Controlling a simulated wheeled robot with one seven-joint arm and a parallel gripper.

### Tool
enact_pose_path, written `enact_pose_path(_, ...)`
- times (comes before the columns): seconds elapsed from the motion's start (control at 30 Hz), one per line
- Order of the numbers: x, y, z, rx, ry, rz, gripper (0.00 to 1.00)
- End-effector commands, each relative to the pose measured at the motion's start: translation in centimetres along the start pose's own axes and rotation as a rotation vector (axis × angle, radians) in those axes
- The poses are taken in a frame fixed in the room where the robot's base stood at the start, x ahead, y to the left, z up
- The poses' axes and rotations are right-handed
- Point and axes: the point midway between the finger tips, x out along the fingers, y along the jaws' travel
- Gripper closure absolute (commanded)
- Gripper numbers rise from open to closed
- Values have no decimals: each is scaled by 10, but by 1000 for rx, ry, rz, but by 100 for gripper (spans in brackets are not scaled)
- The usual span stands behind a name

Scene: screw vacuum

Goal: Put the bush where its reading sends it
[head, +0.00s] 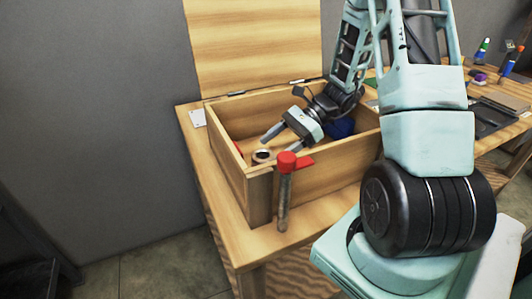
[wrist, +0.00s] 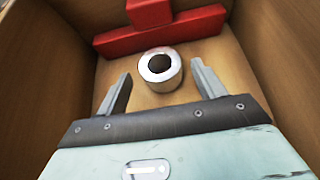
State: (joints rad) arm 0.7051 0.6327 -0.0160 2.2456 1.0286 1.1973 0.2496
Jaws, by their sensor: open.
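The bush (wrist: 160,70) is a short silvery ring with a dark hole. It stands hole-up on the floor of the open wooden box (head: 315,172), near the box's left front in the head view (head: 261,156). My gripper (head: 278,142) is inside the box, tilted down toward the bush. Its jaws are open and empty. In the wrist view the bush lies between and slightly beyond the fingertips, with gaps on both sides. No reading shows in either view.
A red bar (wrist: 205,22) lies behind the bush in the wrist view. A red-capped tube (head: 284,204) stands before the box. A blue object (head: 340,127) is inside. The raised lid (head: 252,45) stands behind. Tools clutter the bench at right.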

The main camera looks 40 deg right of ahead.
Motion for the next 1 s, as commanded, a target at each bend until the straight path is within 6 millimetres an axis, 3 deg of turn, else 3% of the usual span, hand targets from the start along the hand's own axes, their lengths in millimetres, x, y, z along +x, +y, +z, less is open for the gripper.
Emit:
enact_pose_path(0.2, -47, -1, 0, 0, 2, -4, 31)
enact_pose_path(0.4, -72, 0, 0, 1, 1, -1, 31)
enact_pose_path(1.0, -78, 0, 0, 1, 0, 1, 31)
